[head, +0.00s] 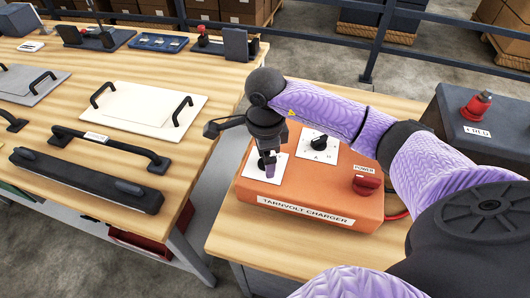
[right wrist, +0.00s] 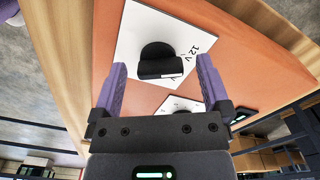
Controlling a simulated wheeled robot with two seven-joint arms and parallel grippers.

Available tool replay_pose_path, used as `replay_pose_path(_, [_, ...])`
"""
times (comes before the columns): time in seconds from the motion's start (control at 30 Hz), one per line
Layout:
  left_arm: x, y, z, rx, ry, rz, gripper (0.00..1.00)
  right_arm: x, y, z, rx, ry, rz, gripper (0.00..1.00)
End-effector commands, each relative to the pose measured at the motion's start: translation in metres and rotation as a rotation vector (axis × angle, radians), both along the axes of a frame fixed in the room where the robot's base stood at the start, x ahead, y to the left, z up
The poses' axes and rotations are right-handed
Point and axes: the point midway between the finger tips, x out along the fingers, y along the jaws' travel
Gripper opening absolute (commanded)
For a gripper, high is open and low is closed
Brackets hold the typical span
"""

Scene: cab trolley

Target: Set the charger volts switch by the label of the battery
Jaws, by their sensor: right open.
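The orange charger (head: 310,199), labelled TARNVOLT CHARGER, sits on the right-hand wooden table. My right gripper (head: 267,168) points down over the white plate at its left end. In the right wrist view a black volts knob (right wrist: 160,60) on a white plate (right wrist: 140,25) shows between my open purple fingers (right wrist: 160,75), with 12 V printed beside it. I cannot tell whether the fingers reach down around the knob. Other markings are hidden. A dark grey battery (head: 480,125) with a red terminal stands at the right; its small label is not clearly readable. My left gripper is out of view.
The charger also bears a second black knob (head: 319,142) on a white plate and a red POWER knob (head: 366,181). A red cable shows at its right end. The left workbench (head: 95,132) holds handled panels and small fixtures. A gap separates the tables.

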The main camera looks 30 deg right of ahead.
Motion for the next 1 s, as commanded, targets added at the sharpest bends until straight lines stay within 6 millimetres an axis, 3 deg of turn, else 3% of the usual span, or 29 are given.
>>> replay_pose_path(0.07, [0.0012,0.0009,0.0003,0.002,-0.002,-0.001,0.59,0.0,0.0001,0.0004,0.0,0.0,0.0,0.97])
replay_pose_path(0.5, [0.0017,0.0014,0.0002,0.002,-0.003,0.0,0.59,0.0,0.0,0.0007,0.001,0.0,0.0,0.06])
replay_pose_path(0.53, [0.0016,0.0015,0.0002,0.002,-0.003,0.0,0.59,0.0,0.0,0.0007,0.001,0.0,0.0,0.03])
replay_pose_path(1.0, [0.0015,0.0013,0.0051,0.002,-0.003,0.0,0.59,0.0002,-0.0006,0.0021,0.001,-0.001,-0.155,0.03])
